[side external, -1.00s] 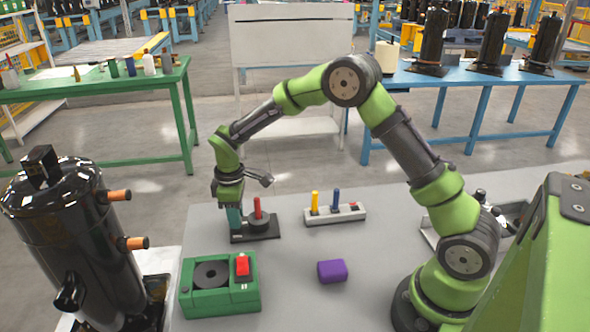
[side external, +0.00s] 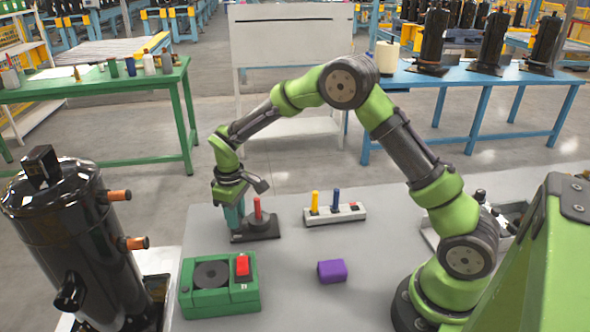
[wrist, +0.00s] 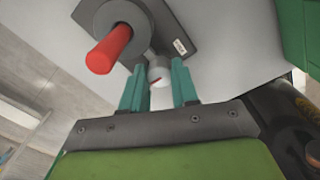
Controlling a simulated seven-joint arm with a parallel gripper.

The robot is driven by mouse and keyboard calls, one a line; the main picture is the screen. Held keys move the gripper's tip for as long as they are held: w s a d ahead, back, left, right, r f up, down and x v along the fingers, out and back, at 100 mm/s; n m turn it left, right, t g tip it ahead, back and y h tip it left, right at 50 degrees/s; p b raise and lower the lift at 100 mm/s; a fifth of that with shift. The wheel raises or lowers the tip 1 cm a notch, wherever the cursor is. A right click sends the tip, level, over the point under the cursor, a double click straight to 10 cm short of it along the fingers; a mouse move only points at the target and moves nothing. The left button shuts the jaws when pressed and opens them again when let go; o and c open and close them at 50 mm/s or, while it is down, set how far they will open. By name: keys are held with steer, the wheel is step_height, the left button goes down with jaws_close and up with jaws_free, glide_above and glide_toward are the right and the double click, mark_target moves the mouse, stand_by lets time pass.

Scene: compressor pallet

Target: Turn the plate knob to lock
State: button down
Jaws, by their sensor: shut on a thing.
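The black plate (side external: 265,234) lies on the grey table, with an upright red peg (side external: 257,208) on a round dark base. In the wrist view the plate (wrist: 182,22) shows the red peg (wrist: 108,48) and a small label. A short pale grey knob (wrist: 158,72) with a red mark sits at the plate's near edge. My gripper (side external: 237,232) points down at the left end of the plate, left of the peg. In the wrist view, its teal fingers (wrist: 158,82) are shut on the knob, one on each side. In the side view, the fingers hide the knob.
A green box (side external: 222,297) with a dark disc and red switch stands in front of the plate. A grey holder (side external: 350,213) with yellow and blue pegs is to the right. A purple block (side external: 332,271) lies nearby. A black compressor (side external: 80,240) stands at left.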

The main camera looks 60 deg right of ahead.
steer(key=c, duration=0.8)
jaws_free()
steer(key=shift+c, duration=0.2)
step_height(320, 180, up, 17)
steer(key=shift+a, duration=0.1)
steer(key=s+r+m+t+y, duration=0.1)
steer(key=s+r+m+t, duration=0.1)
steer(key=s, duration=1)
steer(key=s+r+m+t+y, duration=0.1)
steer(key=s+m+t, duration=0.4)
steer(key=s, duration=0.8)
steer(key=shift+d+r, duration=0.25)
steer(key=shift+r, duration=0.5)
